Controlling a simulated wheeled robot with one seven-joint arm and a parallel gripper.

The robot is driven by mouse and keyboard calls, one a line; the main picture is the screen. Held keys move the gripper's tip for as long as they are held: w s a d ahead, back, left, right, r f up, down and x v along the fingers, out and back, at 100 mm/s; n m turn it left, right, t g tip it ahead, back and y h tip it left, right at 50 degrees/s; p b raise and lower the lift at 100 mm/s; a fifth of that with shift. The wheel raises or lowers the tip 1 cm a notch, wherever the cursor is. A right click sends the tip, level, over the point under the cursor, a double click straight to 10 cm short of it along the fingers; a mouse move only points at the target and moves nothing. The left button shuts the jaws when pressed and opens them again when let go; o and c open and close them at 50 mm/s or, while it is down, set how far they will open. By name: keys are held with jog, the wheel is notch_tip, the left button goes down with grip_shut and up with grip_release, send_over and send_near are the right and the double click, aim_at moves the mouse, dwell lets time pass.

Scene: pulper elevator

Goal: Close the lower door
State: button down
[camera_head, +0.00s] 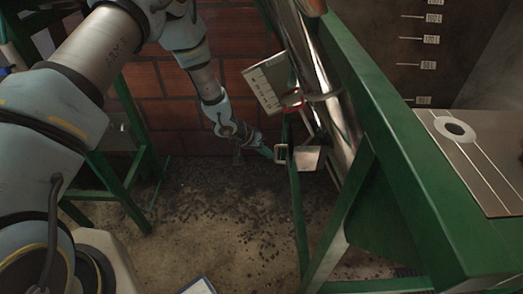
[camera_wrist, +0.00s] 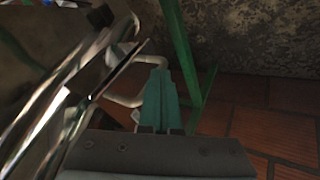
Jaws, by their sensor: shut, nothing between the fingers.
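My gripper (camera_head: 267,153) is low down, just left of a small metal flap (camera_head: 308,158) at the lower part of the shiny elevator pipe (camera_head: 326,85). This flap may be the lower door; I cannot tell for sure. A small square frame (camera_head: 281,153) lies between flap and fingers, and I cannot tell whether the fingers touch it. In the wrist view my teal fingers (camera_wrist: 161,98) are together and empty. A shiny metal edge (camera_wrist: 118,72) runs to their left, and a pale bent bar (camera_wrist: 128,62) passes close beside them. The pipe's underside is hidden.
A pale marked panel (camera_head: 264,89) sticks out left of the pipe, above my gripper. Green frame legs (camera_head: 338,215) stand right, with another green stand (camera_head: 115,165) at left. A brick wall (camera_head: 235,50) is behind. The littered floor (camera_head: 225,220) between is mostly free.

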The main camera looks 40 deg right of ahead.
jog(key=shift+s+d, duration=0.2)
jog(key=shift+s, duration=0.25)
jog(key=shift+s+d, duration=0.2)
jog(key=shift+s, duration=0.25)
